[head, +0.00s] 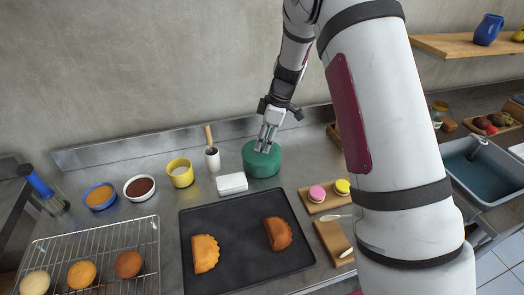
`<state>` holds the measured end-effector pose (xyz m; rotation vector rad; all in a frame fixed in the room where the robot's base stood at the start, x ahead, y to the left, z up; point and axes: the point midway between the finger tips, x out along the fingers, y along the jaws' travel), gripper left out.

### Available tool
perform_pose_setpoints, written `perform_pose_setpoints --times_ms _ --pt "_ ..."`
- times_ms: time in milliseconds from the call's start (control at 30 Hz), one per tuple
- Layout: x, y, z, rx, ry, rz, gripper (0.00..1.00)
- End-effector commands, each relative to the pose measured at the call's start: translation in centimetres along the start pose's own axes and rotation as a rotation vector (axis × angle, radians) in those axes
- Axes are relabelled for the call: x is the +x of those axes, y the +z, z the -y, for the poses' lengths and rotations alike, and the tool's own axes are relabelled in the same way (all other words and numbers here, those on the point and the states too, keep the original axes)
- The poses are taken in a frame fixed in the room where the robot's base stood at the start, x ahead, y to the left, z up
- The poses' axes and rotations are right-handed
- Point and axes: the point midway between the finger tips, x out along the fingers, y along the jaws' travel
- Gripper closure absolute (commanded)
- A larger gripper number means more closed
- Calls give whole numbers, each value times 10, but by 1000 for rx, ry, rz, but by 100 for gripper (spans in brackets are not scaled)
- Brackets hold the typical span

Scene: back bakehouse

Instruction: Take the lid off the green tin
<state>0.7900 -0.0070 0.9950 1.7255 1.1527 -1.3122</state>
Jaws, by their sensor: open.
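The green tin (262,165) stands upright on the steel counter, behind the dark baking tray. Its green top shows, but I cannot make out the seam between lid and body. My gripper (264,147) points down from above, its fingers open over the top of the tin. The fingertips overlap the lid in the picture; I cannot tell whether they touch it. Part of the tin's top is hidden behind the fingers.
The dark tray (240,262) with two pastries lies in front. A board with macarons (322,205) is at right. A wire rack (100,240) holds buns.

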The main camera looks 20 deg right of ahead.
Motion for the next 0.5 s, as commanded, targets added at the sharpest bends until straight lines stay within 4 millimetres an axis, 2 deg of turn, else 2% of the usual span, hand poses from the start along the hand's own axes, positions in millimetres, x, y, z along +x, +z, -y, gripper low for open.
perform_pose_setpoints --times_ms 133,367,400,500 --pt "13 0 1 -1 -2 0 57" --pt "15 0 0 0 0 -1 57" --pt "15 0 0 0 0 -1 62" --pt "15 0 0 0 0 -1 85"
